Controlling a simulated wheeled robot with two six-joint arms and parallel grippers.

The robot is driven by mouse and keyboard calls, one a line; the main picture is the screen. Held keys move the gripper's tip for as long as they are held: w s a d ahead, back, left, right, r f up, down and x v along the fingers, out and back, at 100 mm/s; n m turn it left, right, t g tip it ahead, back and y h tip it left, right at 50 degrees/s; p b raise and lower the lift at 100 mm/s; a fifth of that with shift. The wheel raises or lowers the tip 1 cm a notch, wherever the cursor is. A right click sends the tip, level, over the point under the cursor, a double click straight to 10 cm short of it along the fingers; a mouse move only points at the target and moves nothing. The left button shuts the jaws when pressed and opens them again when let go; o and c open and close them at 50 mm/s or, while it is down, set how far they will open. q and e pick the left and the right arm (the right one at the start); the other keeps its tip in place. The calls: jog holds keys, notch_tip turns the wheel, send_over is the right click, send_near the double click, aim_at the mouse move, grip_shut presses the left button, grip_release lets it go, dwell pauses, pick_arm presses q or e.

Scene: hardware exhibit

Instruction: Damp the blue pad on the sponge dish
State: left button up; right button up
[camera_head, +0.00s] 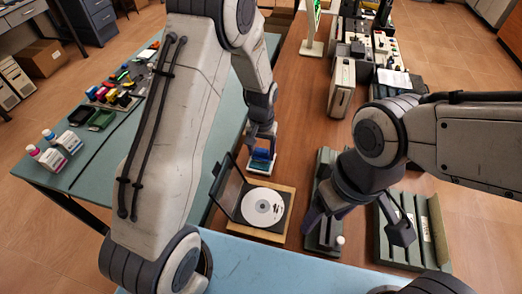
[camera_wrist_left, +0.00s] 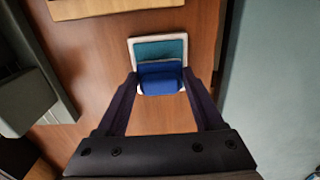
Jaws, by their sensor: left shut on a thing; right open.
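My left gripper (camera_head: 262,140) is shut on the blue pad (camera_head: 261,155), a small dark-blue block. The pad also shows between the fingertips in the left wrist view (camera_wrist_left: 160,84). The sponge dish (camera_head: 260,170) is a shallow white tray on the brown table. Its teal sponge (camera_wrist_left: 158,48) shows beyond the pad in the left wrist view. The pad overlaps the near part of the dish there; I cannot tell whether it touches the sponge. My right gripper (camera_head: 358,228) is open and empty, over green trays at the right.
An open case with a white disc (camera_head: 262,207) lies on a wooden board just in front of the dish. Green trays (camera_head: 388,245) stand at the right. A beige device (camera_head: 341,86) stands further back. Bottles (camera_head: 62,137) and colourful items sit on the left table.

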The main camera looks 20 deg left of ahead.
aim_at(261, 150)
pick_arm(q)
jog(key=shift+f+b, duration=0.35)
jog(key=shift+f, duration=0.2)
dwell(0.4)
dwell(1.0)
jog(key=shift+r+p, duration=3.1)
jog(key=shift+r, duration=0.4)
